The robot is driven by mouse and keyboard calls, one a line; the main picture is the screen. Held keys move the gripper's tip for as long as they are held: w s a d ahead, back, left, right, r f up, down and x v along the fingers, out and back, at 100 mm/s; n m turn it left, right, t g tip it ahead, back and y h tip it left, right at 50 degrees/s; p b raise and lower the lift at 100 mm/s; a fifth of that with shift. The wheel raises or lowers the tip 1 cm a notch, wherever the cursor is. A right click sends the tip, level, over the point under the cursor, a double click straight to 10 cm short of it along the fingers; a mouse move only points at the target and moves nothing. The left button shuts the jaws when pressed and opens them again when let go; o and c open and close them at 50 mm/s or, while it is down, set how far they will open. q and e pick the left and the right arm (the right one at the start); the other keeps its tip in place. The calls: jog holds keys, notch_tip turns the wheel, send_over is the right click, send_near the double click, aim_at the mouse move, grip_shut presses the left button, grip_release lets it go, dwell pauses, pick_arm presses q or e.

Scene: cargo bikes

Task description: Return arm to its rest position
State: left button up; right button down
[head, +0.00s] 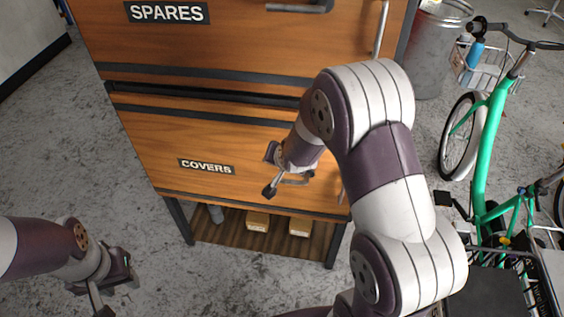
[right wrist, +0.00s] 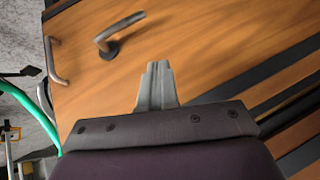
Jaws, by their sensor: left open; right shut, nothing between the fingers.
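My right arm (head: 385,180) reaches forward from the lower right and bends down in front of the wooden cabinet. My right gripper (head: 271,188) is in front of the drawer labelled COVERS (head: 150,145), right of its label. In the right wrist view its fingers (right wrist: 156,85) are together with nothing between them, and a grey lever-like handle (right wrist: 121,33) shows beyond them. Whether they touch the drawer I cannot tell. My left gripper (head: 103,300) is open and empty, low at the left over the floor, partly cut off by the frame edge.
The drawer labelled SPARES (head: 240,45) is above, with a grey handle (head: 300,7). A dark gap runs between the drawers. Small boxes (head: 257,221) sit on the lower shelf. A green bike (head: 484,150) and a metal bin (head: 432,50) stand at right. Floor at left is clear.

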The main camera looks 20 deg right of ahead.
jog(key=shift+a+r, duration=0.1)
dwell(0.4)
jog(key=s+a+r+n+g, duration=0.1)
jog(key=s+n+g, duration=0.2)
jog(key=s, duration=0.7)
jog(key=s+a+r+n+g, duration=0.2)
jog(key=s+n+g, duration=0.1)
jog(key=s, duration=0.7)
jog(key=shift+r+n+g+y, duration=0.2)
jog(key=shift+n+g+y, duration=0.1)
jog(key=shift+n, duration=0.5)
jog(key=shift+s, duration=0.1)
